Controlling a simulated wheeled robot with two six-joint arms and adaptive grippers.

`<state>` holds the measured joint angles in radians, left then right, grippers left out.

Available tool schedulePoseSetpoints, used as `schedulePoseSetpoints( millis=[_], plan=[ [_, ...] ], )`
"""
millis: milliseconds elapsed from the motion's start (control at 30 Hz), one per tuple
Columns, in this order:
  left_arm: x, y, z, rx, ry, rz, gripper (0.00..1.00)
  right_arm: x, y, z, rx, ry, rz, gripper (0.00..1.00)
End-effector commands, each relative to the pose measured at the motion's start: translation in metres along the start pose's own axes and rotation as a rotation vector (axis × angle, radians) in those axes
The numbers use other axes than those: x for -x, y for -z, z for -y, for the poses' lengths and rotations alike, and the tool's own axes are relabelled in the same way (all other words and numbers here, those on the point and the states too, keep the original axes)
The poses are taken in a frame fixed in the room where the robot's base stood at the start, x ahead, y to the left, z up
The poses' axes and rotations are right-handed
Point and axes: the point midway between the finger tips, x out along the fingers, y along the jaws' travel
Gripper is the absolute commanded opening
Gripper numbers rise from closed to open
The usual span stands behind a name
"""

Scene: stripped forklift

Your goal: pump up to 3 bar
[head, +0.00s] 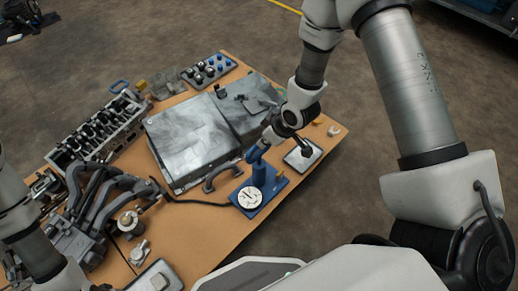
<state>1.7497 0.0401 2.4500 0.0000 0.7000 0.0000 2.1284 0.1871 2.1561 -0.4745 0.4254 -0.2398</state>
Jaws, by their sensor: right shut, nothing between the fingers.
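The blue hand pump (265,178) stands on the right part of the wooden table. Its round white gauge (250,197) faces up toward me; the needle reading is too small to tell. A dark hose runs left from the pump. My right gripper (263,143) is shut and empty, close to the blue upper end of the pump. I cannot tell whether it touches the pump. My left arm comes in at the lower left edge; its gripper is not clearly visible.
Grey metal boxes (193,137) fill the middle of the wooden table (193,233). An engine head (100,132) and hoses (88,205) lie at the left. A small tray (311,160) is right of the pump.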

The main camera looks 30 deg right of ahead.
Motion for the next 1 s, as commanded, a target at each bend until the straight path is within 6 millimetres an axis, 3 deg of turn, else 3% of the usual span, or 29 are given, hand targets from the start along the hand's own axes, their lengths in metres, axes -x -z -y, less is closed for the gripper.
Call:
schedulePoseSetpoints(
  millis=[367, 767, 1000],
  plan=[
    [-0.002, 0.000, 0.000, 0.000, 0.000, 0.000, 0.36, -0.002, 0.000, 0.000, 0.000, 0.000, 0.000, 0.00],
    [-0.029, 0.000, 0.000, 0.000, 0.000, 0.000, 0.36, -0.043, -0.020, 0.000, 0.000, 0.000, 0.001, 0.00],
    [-0.019, 0.000, 0.000, 0.000, 0.000, 0.000, 0.36, -0.035, -0.021, 0.000, -0.002, 0.001, 0.002, 0.00]
  ],
)
